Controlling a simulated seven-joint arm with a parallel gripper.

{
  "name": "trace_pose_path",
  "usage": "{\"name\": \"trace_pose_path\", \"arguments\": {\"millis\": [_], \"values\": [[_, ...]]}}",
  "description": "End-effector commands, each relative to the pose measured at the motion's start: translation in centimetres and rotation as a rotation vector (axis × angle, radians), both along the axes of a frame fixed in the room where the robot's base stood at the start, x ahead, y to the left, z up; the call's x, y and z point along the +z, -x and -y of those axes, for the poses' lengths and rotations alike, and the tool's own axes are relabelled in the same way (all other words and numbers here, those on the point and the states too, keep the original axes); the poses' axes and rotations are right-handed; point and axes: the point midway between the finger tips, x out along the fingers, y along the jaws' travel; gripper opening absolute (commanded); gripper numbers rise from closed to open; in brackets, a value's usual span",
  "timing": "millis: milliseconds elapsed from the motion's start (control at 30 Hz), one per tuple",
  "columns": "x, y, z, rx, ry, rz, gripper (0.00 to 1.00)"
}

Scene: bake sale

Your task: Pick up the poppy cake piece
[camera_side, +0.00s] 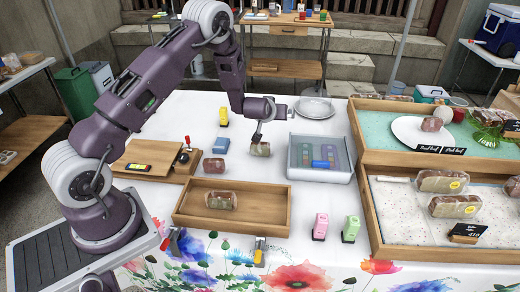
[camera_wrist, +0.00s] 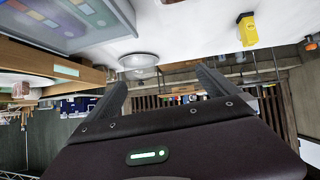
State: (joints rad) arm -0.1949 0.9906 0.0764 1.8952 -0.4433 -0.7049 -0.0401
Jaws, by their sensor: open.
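Several wrapped brown cake pieces are in the side view, and I cannot tell which is poppy. One cake piece (camera_side: 260,149) shows just below my gripper (camera_side: 258,137); whether they touch is unclear. A second cake piece (camera_side: 213,167) lies on the white cloth to its left. A third cake piece (camera_side: 221,200) lies in the wooden tray (camera_side: 245,225). In the wrist view my gripper (camera_wrist: 163,76) has its two dark fingers spread, with no cake seen between them.
A grey tray (camera_side: 318,177) with a blue block stands right of my gripper; a white plate (camera_side: 315,107) is behind. Wooden-sided display boxes (camera_side: 372,222) fill the right side, holding more cakes. A yellow item (camera_side: 223,116) stands at the back; pink (camera_side: 320,227) and green (camera_side: 350,229) ones stand in front.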

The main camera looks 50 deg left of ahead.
Motion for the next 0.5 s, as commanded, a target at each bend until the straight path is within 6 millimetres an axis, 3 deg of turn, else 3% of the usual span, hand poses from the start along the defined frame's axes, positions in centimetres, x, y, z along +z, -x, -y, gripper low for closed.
{"name": "trace_pose_path", "arguments": {"millis": [33, 100, 233, 500], "values": [[-3.2, 0.5, -1.6, 0.035, -0.034, -0.002, 0.99], [-6.0, 1.2, -3.3, 0.071, -0.083, 0.010, 0.99], [-8.6, 2.1, -4.8, 0.103, -0.131, 0.022, 0.99], [-12.9, 2.2, -4.8, 0.104, -0.135, 0.023, 0.99]]}}
